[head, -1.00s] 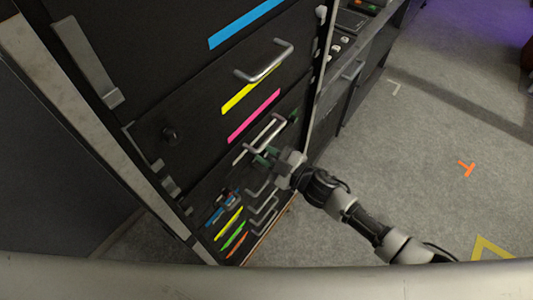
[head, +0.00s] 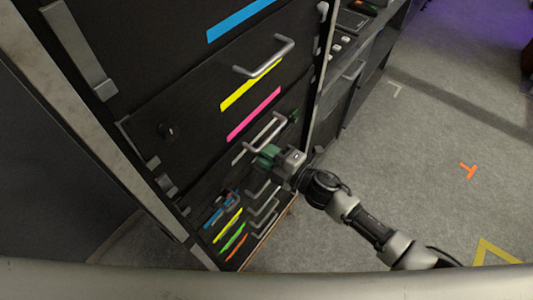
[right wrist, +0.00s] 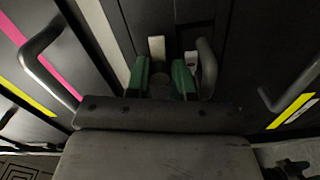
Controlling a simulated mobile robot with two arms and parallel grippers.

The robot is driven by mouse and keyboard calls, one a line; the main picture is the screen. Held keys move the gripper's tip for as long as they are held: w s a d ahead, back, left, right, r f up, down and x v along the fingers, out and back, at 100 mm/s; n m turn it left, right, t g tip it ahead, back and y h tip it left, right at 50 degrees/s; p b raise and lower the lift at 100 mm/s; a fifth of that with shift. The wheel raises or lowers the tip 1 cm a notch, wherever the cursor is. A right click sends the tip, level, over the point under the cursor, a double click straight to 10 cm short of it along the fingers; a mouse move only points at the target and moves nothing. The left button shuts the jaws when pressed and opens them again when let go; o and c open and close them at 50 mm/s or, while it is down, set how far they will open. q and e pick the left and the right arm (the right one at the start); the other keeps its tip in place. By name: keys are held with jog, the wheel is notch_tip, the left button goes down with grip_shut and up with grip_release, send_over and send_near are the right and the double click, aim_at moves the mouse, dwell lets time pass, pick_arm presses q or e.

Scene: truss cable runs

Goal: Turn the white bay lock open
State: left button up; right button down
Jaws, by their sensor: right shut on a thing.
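The white bay is a dark drawer front with a white strip (head: 238,157) and a metal bar handle (head: 279,119), low in the cabinet. My right gripper (head: 268,154) reaches it from the right, below the pink-striped front. In the right wrist view, my right gripper (right wrist: 163,80) has green fingers on both sides of a small dark round lock knob (right wrist: 160,87). The fingers are shut on it, and the gripper body hides its lower part. An upright white piece (right wrist: 157,48) shows just beyond the knob. My left gripper is not in view.
A grey bar handle (right wrist: 207,68) stands close to the right of the fingers. Pink (head: 254,115), yellow (head: 250,84) and blue (head: 240,20) strips mark fronts above. Several smaller handled drawers lie below.

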dwell(0.5)
jog(key=c, duration=1)
grip_release()
jog(key=shift+f, duration=0.1)
